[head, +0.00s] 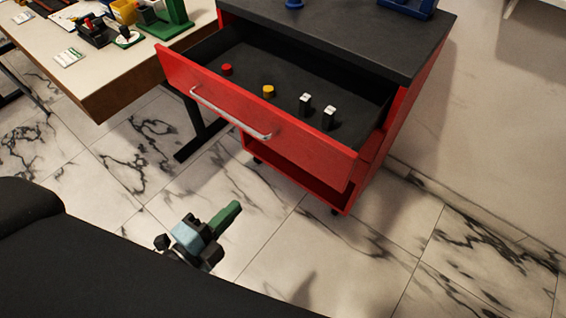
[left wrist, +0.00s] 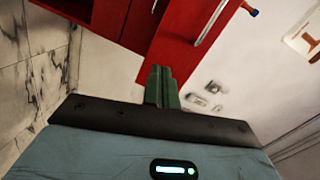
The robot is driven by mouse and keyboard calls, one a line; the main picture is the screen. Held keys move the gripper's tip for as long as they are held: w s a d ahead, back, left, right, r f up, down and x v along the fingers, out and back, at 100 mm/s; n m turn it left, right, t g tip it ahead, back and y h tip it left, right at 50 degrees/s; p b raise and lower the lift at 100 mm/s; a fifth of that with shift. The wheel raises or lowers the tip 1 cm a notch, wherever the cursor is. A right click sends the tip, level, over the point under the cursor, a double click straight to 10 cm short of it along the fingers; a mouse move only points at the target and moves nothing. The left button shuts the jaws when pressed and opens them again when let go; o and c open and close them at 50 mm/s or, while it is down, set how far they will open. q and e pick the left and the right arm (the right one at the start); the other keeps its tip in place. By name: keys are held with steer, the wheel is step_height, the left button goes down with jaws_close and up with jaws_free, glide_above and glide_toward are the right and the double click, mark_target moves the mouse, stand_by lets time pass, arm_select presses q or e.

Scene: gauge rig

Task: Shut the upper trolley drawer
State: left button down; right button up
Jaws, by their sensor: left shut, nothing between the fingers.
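The upper trolley drawer (head: 270,125) is red with a dark inside and stands pulled well out of the red trolley (head: 377,150). Its silver bar handle (head: 229,112) runs along the front. In the drawer are a red piece (head: 227,69), a yellow piece (head: 268,91) and two black pieces with white tops (head: 305,103). My left gripper (head: 226,217) has green fingers, is shut and empty, and is in front of the drawer, apart from it in the head view. In the left wrist view the shut fingers (left wrist: 161,86) point toward the red trolley front (left wrist: 165,55). My right gripper is not seen.
A table (head: 110,75) with several small parts and a green stand (head: 172,18) stands left of the drawer. The trolley's dark top (head: 345,35) carries blue items. An open red shelf (head: 290,170) lies below the drawer. The marble floor in front is clear.

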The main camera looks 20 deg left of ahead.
arm_select(q)
steer(key=w+r+m, duration=0.1)
steer(key=w+r+m+t+h+b, duration=0.1)
steer(key=m, duration=0.1)
steer(key=shift+d, duration=0.3)
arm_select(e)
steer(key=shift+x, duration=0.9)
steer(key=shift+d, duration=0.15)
arm_select(q)
steer(key=b, duration=0.1)
glide_toward(289, 146)
steer(key=x, duration=0.5)
steer(key=shift+w+f, duration=0.1)
steer(key=shift+w, duration=0.05)
steer(key=shift+w+d, duration=0.2)
steer(key=shift+w, duration=0.5)
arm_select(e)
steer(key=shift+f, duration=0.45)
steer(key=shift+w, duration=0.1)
arm_select(q)
steer(key=shift+d, duration=0.1)
